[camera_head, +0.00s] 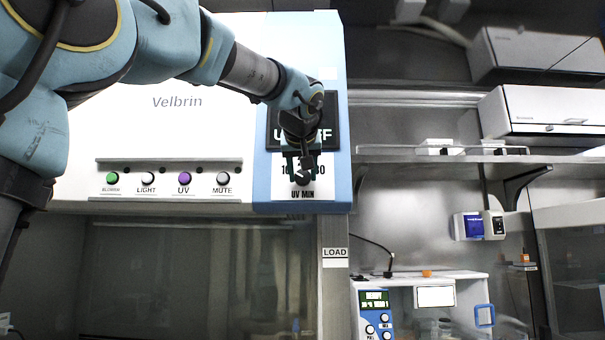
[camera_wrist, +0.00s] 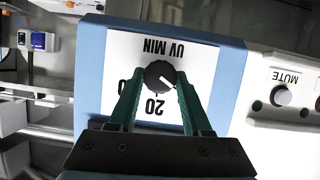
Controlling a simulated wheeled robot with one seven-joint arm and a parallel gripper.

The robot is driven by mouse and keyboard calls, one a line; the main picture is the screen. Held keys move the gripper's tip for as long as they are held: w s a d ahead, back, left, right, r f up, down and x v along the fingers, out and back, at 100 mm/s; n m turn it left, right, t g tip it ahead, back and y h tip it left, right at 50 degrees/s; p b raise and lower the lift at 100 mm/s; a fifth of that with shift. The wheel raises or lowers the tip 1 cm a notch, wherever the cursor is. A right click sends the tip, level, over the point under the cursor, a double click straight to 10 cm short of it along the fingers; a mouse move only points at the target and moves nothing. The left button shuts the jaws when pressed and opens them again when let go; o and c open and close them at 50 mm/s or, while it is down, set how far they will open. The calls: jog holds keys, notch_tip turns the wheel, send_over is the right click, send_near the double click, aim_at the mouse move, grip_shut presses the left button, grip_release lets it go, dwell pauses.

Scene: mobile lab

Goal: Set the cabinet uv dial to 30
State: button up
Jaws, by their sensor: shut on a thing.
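The UV dial (camera_wrist: 159,75) is a round black knob with a white pointer line, on a white panel lettered "UV MIN" that appears upside down in the wrist view. The pointer slants to the lower right there, between the 20 and the side of the 10, whose number is hidden behind a finger. A partly hidden number shows at the left. My gripper (camera_wrist: 159,79) has its green fingers on both sides of the dial and is shut on it. In the head view my gripper (camera_head: 304,163) covers part of the dial (camera_head: 303,180) and the 20; 10 and 30 partly show.
The cabinet (camera_head: 190,120) has a row of buttons left of the dial, including a purple UV button (camera_head: 184,179) and a MUTE button (camera_head: 223,179). A black display (camera_head: 326,136) above the dial is partly covered by my arm. A shelf (camera_head: 430,158) is at right.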

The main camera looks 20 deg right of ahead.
grip_shut()
jog(key=m, duration=0.1)
jog(key=m+t+y+b, duration=0.1)
jog(key=m+y+b, duration=0.1)
jog(key=shift+s+d+f+m+t, duration=0.1)
jog(key=shift+s+d+m+t, duration=0.05)
jog(key=shift+d+m+t, duration=0.2)
jog(key=m+y+b, duration=0.1)
jog(key=m, duration=0.1)
jog(key=m+t+y+b, duration=0.1)
jog(key=m, duration=0.1)
jog(key=shift+f+t, duration=0.15)
jog(key=shift+t, duration=0.1)
jog(key=m+b, duration=0.1)
jog(key=m+t+b, duration=0.1)
jog(key=m, duration=0.1)
jog(key=m+t+y+b, duration=0.1)
jog(key=m, duration=0.1)
jog(key=shift+s+d+f+b, duration=0.1)
jog(key=shift+f+b, duration=0.15)
jog(key=shift+b, duration=0.05)
jog(key=m+t+b, duration=0.2)
jog(key=m, duration=0.2)
jog(key=shift+f+b, duration=0.15)
jog(key=shift+b, duration=0.2)
jog(key=shift+m+t+b, duration=0.3)
jog(key=shift+m+b, duration=0.3)
jog(key=shift+m, duration=0.45)
jog(key=shift+m+h, duration=0.3)
jog(key=shift+h, duration=0.1)
